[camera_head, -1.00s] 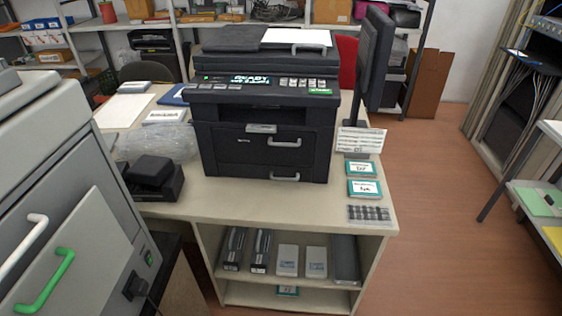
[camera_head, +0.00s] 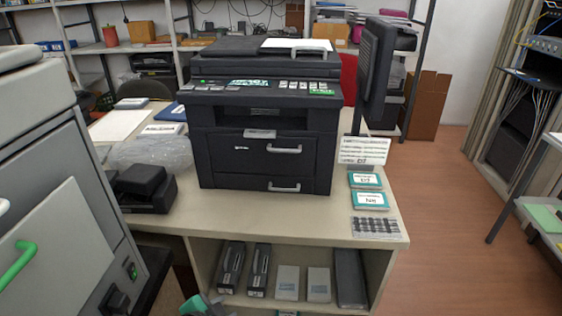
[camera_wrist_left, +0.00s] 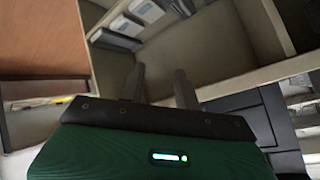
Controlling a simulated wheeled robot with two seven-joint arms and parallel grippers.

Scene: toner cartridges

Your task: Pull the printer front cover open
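The black printer (camera_head: 265,120) stands on the table, with a lit display on its top panel. Its front cover (camera_head: 238,155) is shut, with a light bar handle (camera_head: 284,149) on the right and a light latch-like strip (camera_head: 260,133) at its top edge. A second handle (camera_head: 284,187) sits on the panel below. A green part of my left gripper (camera_head: 203,305) shows at the bottom edge of the head view, below the table front and well away from the printer. In the left wrist view its two dark fingers (camera_wrist_left: 158,74) are apart with nothing between them. My right gripper is not in view.
The table (camera_head: 270,222) has a shelf below holding black cartridges (camera_head: 231,268) and pale boxes. A grey machine (camera_head: 55,190) stands close at the left. A black device (camera_head: 140,188) sits left of the printer; a monitor (camera_head: 376,70) stands at its right. Tabletop before the printer is clear.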

